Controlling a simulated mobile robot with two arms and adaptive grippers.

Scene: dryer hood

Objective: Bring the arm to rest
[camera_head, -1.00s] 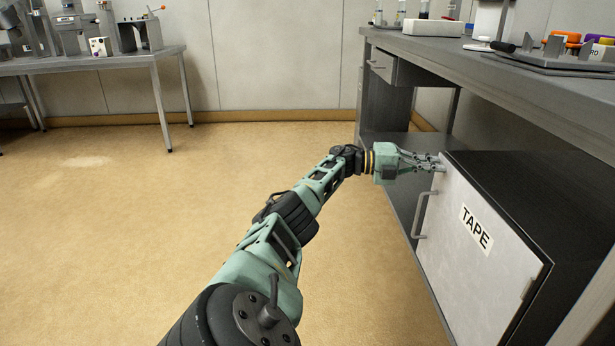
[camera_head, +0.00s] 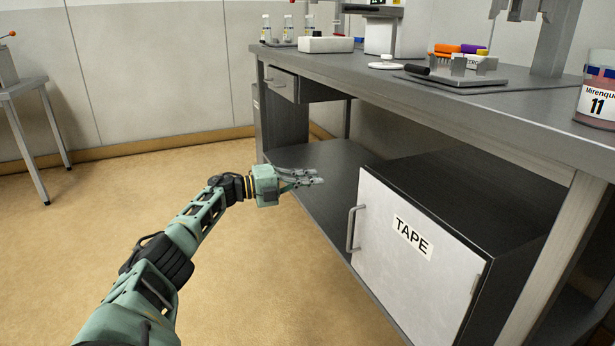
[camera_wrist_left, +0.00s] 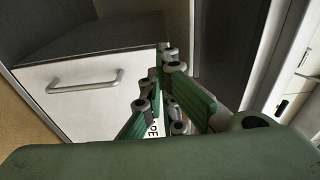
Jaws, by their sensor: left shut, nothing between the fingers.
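My left arm reaches in from the lower left of the head view. Its gripper (camera_head: 318,181) is shut and empty, in front of the lower shelf and to the left of the cabinet labelled TAPE (camera_head: 411,237). The gripper looks apart from the cabinet's door handle (camera_head: 355,229). In the left wrist view the gripper's fingers (camera_wrist_left: 167,80) cover part of the white door (camera_wrist_left: 100,90) and most of its label. The door's handle (camera_wrist_left: 83,85) shows to the left of the fingers. The door looks shut. My right gripper does not show.
The workbench (camera_head: 420,80) stands above the cabinet, with its edge to the right of my arm. A table (camera_head: 25,85) stands at the far left. The floor (camera_head: 60,240) is clear.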

